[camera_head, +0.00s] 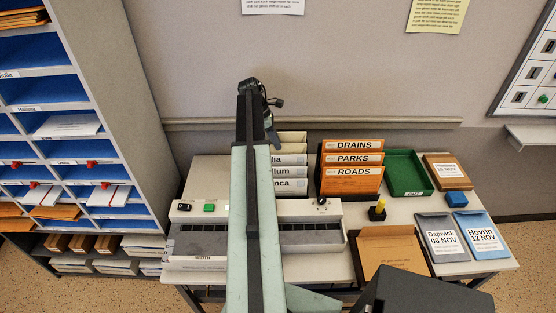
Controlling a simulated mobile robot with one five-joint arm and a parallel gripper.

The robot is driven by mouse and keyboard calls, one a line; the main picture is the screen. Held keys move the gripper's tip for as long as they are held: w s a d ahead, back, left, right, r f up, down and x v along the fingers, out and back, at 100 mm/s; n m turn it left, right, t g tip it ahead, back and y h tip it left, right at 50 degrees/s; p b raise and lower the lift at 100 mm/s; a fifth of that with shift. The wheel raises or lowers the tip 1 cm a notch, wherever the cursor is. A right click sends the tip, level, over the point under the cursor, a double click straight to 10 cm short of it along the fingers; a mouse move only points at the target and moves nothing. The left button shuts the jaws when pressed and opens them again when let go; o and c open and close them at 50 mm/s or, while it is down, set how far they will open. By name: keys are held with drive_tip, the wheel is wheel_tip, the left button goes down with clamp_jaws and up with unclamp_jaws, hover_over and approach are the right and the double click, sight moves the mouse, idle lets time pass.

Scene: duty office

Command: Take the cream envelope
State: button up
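No envelope in view can be told for sure as the cream one. Pale envelopes (68,126) lie in a blue slot of the pigeonhole rack at the left, and others (108,197) stick out of lower slots. My arm rises through the middle of the view, and my gripper (262,97) is at its far end, above the table's back edge and against the wall. It is small and dark, seen from behind, so its opening does not show. It touches no envelope that I can see. My arm hides part of the table and of the grey machine.
The table (345,268) holds a grey machine (312,234), orange files (352,172), a green tray (404,172), a brown box (362,240) and two dated bags, Dapwick (443,240) and Hovrin (483,238). A blue block (456,199) and a yellow-handled stamp (378,209) stand between them.

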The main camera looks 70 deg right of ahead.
drive_tip(key=b+x, duration=0.1)
drive_tip(key=x, duration=0.2)
drive_tip(key=shift+w, duration=0.1)
drive_tip(key=shift+r, duration=0.15)
clamp_jaws()
wheel_tip(320, 180, up, 10)
drive_tip(key=p, duration=1)
drive_tip(key=shift+r, duration=0.15)
